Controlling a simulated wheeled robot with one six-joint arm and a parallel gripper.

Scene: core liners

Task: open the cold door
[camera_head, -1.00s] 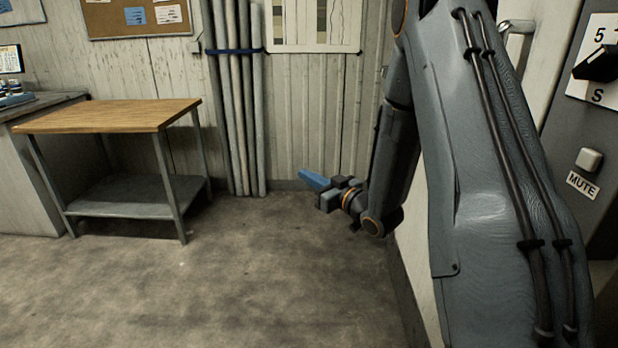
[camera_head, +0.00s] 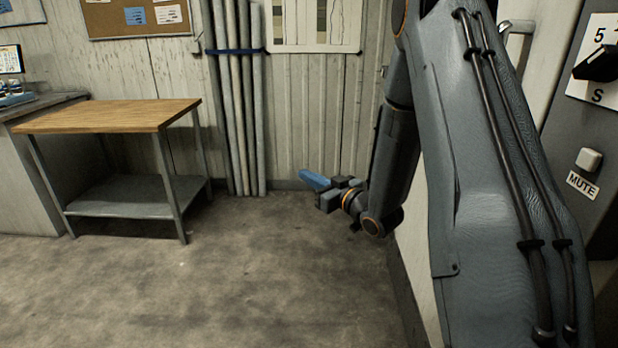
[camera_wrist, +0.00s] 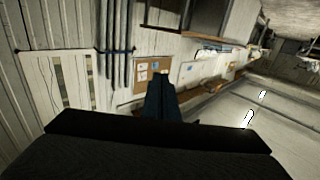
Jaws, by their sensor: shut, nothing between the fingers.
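A pale upright panel (camera_head: 548,62) with a metal handle (camera_head: 517,27) stands at the right in the head view, mostly hidden behind my arm. It looks like the cold door, but I cannot tell for sure, nor whether it is shut. My gripper (camera_head: 313,180) is out in front of the far wall, left of my forearm and away from the handle. Its blue fingers are together and empty. In the wrist view the fingers (camera_wrist: 158,97) point toward the room, with no handle or door near them.
A wood-topped table (camera_head: 110,115) stands at the left, beside a counter (camera_head: 35,105). Tall pipes (camera_head: 236,110) stand against the far wall. A grey panel (camera_head: 585,135) with a knob (camera_head: 597,64) and MUTE label is at the right edge. The middle floor is clear.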

